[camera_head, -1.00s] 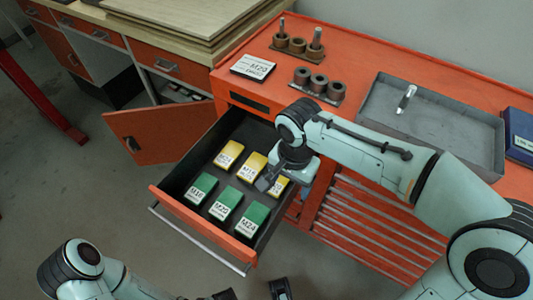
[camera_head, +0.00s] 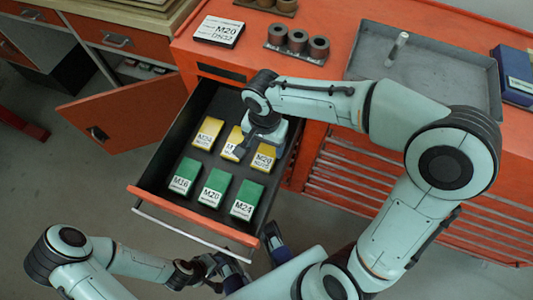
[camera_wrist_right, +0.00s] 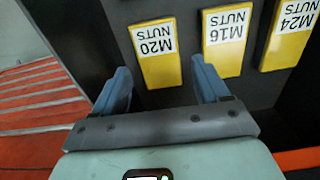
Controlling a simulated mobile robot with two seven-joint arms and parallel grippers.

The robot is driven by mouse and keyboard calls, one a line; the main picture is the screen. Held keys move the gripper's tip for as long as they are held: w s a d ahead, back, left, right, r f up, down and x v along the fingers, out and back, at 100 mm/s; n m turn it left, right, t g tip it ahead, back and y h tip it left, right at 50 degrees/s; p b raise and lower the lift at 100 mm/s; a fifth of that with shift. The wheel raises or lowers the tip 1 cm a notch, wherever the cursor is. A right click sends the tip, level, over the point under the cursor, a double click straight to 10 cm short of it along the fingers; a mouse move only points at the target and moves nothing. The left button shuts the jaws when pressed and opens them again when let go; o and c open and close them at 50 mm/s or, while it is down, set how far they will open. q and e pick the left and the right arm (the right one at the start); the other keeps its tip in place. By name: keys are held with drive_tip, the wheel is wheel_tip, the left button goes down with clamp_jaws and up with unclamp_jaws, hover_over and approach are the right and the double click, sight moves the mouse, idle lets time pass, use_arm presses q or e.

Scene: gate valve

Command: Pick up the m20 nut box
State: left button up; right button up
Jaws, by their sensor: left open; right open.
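The M20 nut box (camera_head: 264,157) is a yellow box with a white label, at the right end of the yellow row in the open drawer. It also shows in the right wrist view (camera_wrist_right: 158,58), upside down. My right gripper (camera_head: 243,150) is over the drawer beside this box, its hand hiding part of the row. In the right wrist view its open fingers (camera_wrist_right: 163,84) are at either side of the box's near end, with nothing gripped. My left gripper (camera_head: 230,270) is open and low in front of the drawer, partly seen.
The yellow M16 (camera_head: 234,143) and M24 (camera_head: 208,133) nut boxes stand beside it. Green boxes (camera_head: 214,188) form the front row. The drawer wall (camera_head: 284,165) is close on the right. A grey tray (camera_head: 430,65) and bushings (camera_head: 297,42) are on the red bench.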

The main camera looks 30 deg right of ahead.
sight(266, 153)
drive_tip(key=f, duration=0.3)
drive_tip(key=f+b, duration=0.1)
drive_tip(key=f, duration=0.1)
drive_tip(key=shift+d, duration=0.3)
drive_tip(key=shift+w+r, duration=0.1)
drive_tip(key=c, duration=1.2)
